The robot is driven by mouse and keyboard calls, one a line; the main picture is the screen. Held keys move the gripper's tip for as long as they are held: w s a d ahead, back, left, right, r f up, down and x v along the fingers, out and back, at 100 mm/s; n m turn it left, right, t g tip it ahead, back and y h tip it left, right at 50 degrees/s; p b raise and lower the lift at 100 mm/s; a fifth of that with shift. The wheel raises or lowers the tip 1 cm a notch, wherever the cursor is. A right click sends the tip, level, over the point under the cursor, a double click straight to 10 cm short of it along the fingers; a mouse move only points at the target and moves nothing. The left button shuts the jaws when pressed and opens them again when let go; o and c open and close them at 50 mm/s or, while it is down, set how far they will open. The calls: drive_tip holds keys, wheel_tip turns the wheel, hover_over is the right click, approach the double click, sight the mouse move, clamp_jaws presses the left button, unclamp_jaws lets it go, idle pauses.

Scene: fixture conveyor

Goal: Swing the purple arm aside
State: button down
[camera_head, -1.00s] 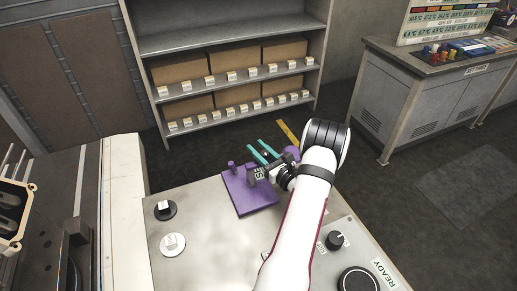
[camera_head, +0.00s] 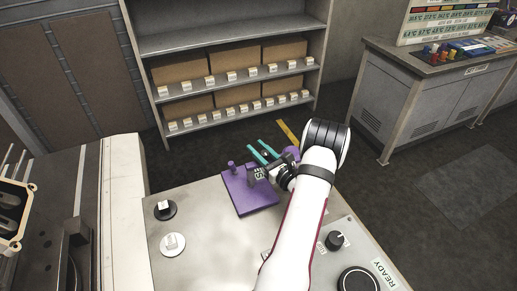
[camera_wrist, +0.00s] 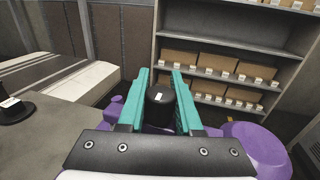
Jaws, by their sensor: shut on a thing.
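The purple fixture has a flat purple base plate (camera_head: 240,195) on the grey table, with a short purple post (camera_head: 232,166) near its far left corner. A rounded purple part (camera_head: 291,154) shows behind my gripper; in the wrist view a large rounded purple end (camera_wrist: 257,146) lies right of the fingers. It appears to belong to the purple arm, mostly hidden under my gripper. My gripper (camera_head: 258,151) has teal fingers and is over the fixture. In the wrist view my gripper (camera_wrist: 160,88) is shut on an upright black knob (camera_wrist: 158,108) between its fingers.
A control panel with a black knob (camera_head: 335,240) is at right. A shelf with boxes (camera_head: 225,65) stands behind the table.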

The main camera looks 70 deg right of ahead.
sight(266, 158)
idle(0.4)
drive_tip(key=m+g+h, duration=0.2)
drive_tip(key=s+m+g+h, duration=0.1)
drive_tip(key=m+g+h, duration=0.1)
drive_tip(key=s+a+m+g+h, duration=0.1)
drive_tip(key=g+h, duration=0.1)
drive_tip(key=shift+m, duration=0.4)
drive_tip(key=shift+s+a+m+g+h, duration=0.2)
drive_tip(key=shift+m+g+h, duration=0.15)
drive_tip(key=shift+m+g, duration=0.55)
drive_tip(key=shift+s+a+m+g+h, duration=0.25)
drive_tip(key=shift+m+g+h, duration=0.2)
drive_tip(key=shift+g, duration=0.85)
drive_tip(key=shift+s+a+m+g+h, duration=0.2)
drive_tip(key=shift+m+g+h, duration=0.1)
drive_tip(key=shift+m+g, duration=0.65)
drive_tip(key=shift+g, duration=0.55)
drive_tip(key=c, duration=0.6)
unclamp_jaws()
drive_tip(key=a, duration=0.4)
drive_tip(key=s+a, duration=0.1)
drive_tip(key=a, duration=0.7)
drive_tip(key=shift+s, duration=0.25)
